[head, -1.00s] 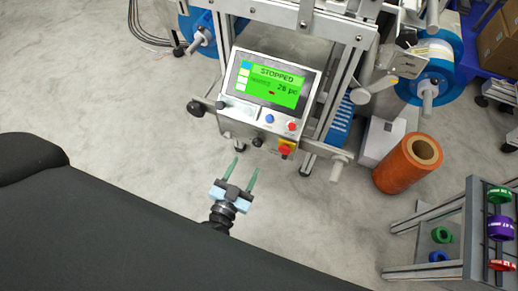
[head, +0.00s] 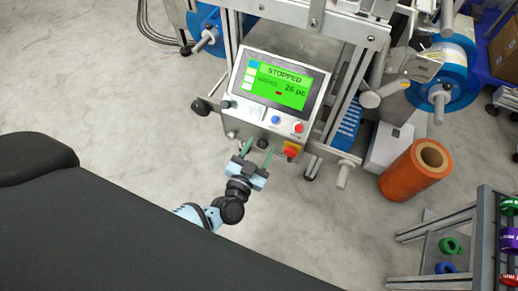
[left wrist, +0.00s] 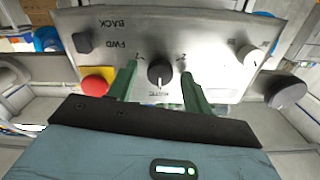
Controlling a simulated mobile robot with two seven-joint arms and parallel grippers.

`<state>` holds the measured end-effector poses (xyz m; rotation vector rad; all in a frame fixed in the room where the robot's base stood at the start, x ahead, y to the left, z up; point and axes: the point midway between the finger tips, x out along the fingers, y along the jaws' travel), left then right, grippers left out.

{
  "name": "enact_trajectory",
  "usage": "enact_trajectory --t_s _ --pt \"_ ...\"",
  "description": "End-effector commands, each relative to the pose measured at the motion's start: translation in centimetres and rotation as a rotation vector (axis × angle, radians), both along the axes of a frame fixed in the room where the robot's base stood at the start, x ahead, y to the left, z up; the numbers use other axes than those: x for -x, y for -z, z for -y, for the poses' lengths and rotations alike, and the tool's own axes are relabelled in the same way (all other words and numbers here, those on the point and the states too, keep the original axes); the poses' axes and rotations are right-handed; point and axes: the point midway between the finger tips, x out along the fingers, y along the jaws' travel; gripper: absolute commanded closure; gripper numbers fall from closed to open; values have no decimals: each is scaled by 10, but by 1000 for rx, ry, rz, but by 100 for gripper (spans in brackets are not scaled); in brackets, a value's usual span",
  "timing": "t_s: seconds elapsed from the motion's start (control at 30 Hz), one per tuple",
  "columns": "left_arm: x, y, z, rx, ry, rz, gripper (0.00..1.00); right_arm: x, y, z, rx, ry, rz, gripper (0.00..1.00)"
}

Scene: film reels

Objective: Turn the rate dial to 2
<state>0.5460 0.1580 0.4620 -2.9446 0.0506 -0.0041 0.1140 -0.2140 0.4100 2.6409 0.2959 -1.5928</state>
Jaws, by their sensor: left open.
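The dial is a small black knob (left wrist: 160,72) on the grey front panel of the machine. In the left wrist view the panel is upside down; the marks 1 and 2 sit on either side of the knob, and a white pointer line shows on its lower part. It also shows in the head view as a dark knob (head: 263,143). My left gripper (left wrist: 160,82) is open, its two green fingers on either side of the dial with gaps visible. It also shows in the head view (head: 257,151), just below the panel. My right gripper is not in view.
A red stop button (left wrist: 95,84) on yellow is close beside one finger. A pale knob (left wrist: 250,55) and a large dark knob (left wrist: 285,90) are on the other side. The screen (head: 277,84) reads STOPPED. An orange roll (head: 415,170) stands at right.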

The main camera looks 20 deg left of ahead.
Motion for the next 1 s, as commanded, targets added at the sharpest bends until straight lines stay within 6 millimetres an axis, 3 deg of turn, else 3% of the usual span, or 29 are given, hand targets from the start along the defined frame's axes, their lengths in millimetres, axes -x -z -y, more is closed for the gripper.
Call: enact_trajectory --t_s 0.07,0.37,0.67,1.0 --pt "0 0 0 0 0 0 54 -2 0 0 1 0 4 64" --pt "0 0 0 0 0 0 93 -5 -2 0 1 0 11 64" --pt "1 0 0 32 -1 -1 94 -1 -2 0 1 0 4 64" --pt "1 0 0 245 -2 -9 94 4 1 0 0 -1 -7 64"
